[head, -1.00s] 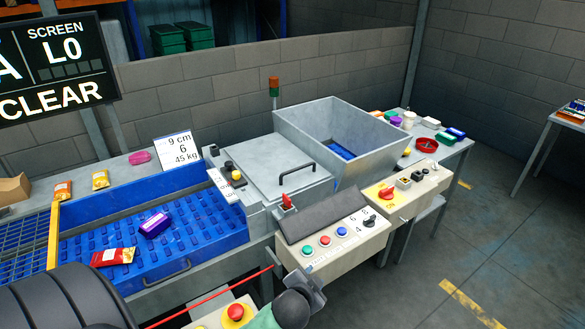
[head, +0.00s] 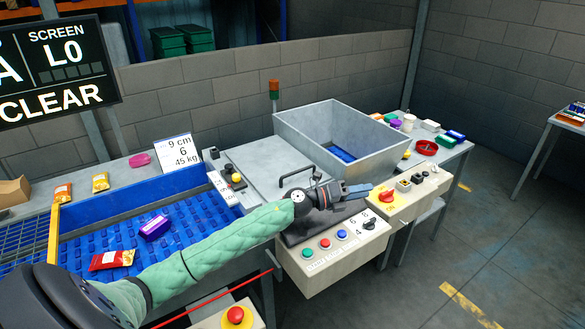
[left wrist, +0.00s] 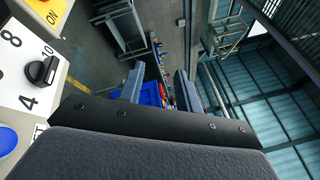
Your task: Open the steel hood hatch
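The steel hood hatch (head: 262,160) is a flat grey lid, lying shut on the machine left of the open steel hopper (head: 350,128). Its dark bar handle (head: 294,173) stands near the lid's right side. My left gripper (head: 362,189) is to the right of the handle, above the dark pad and control panel, pointing right and apart from the handle. In the left wrist view its two fingers (left wrist: 159,86) are spread with nothing between them. My left forearm and wrist hide part of the hatch's front edge and the red lever. My right gripper is not in view.
A control panel (head: 322,262) with coloured buttons and a dial sits below my left gripper. A yellow panel with a red switch (head: 387,195) is to the right. A blue conveyor tray (head: 95,240) holds a purple pack (head: 154,227) and a red pack (head: 110,260).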

